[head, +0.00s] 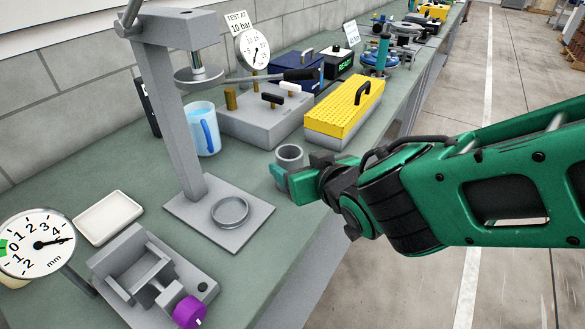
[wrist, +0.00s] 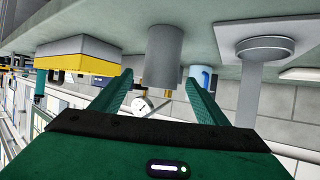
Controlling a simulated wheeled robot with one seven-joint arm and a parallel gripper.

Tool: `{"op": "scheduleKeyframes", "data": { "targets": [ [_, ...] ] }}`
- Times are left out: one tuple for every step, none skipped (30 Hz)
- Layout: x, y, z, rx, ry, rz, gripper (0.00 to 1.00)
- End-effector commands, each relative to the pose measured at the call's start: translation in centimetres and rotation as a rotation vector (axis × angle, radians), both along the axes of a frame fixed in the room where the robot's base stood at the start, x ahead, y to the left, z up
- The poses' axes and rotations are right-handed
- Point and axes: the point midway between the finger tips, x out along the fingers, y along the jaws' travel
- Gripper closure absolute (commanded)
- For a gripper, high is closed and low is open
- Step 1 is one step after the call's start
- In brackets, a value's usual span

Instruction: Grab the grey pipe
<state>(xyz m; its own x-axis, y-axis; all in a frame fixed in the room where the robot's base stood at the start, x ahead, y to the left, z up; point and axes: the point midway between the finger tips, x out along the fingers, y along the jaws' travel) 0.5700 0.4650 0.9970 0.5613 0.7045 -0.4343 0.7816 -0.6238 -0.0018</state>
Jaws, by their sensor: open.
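The grey pipe (head: 289,155) is a short hollow cylinder standing upright near the front edge of the green bench. In the head view my gripper (head: 291,174) is right at it, and a green finger hides its lower part. In the wrist view, which is upside down, the pipe (wrist: 164,52) shows between and just beyond the two green fingertips of my gripper (wrist: 158,78). The fingers are spread, with visible gaps on both sides of the pipe. Whether they reach around it is hard to tell.
A grey press (head: 180,110) with a ring (head: 230,211) on its base stands left of the pipe. A yellow-lidded box (head: 345,105) and a test block with gauge (head: 253,48) stand behind.

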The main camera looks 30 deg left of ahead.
Motion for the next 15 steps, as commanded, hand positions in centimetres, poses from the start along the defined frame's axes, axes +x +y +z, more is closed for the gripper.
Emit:
{"op": "scheduleKeyframes", "data": {
  "targets": [
    [0.2, 0.2, -0.2, -0.001, 0.0, 0.0, 0.32],
    [0.3, 0.4, -0.3, -0.001, 0.0, 0.0, 0.32],
    [0.6, 0.7, -0.5, -0.002, 0.0, 0.0, 0.32],
    [0.8, 1.0, -0.7, -0.002, -0.001, -0.001, 0.32],
    [1.1, 1.3, -0.9, -0.002, 0.0, 0.0, 0.32],
    [1.4, 1.7, -1.2, -0.003, 0.0, 0.0, 0.32],
    [1.6, 1.9, -1.3, -0.003, -0.001, -0.001, 0.32],
    [1.8, 2.2, -1.5, -0.003, -0.001, -0.001, 0.32],
    [2.1, 2.5, -1.7, -0.004, 0.0, 0.0, 0.32],
    [2.3, 2.8, -1.8, -0.003, 0.0, 0.0, 0.32],
    [2.4, 3.0, -1.9, -0.002, 0.0, 0.0, 0.32],
    [2.6, 3.2, -2.1, -0.002, 0.0, 0.0, 0.32],
    [2.7, 3.3, -2.2, -0.002, 0.0, 0.0, 0.32],
    [2.8, 3.4, -2.2, -0.002, 0.0, 0.0, 0.32],
    [2.9, 3.5, -2.3, -0.002, 0.0, 0.0, 0.32]
  ]
}}
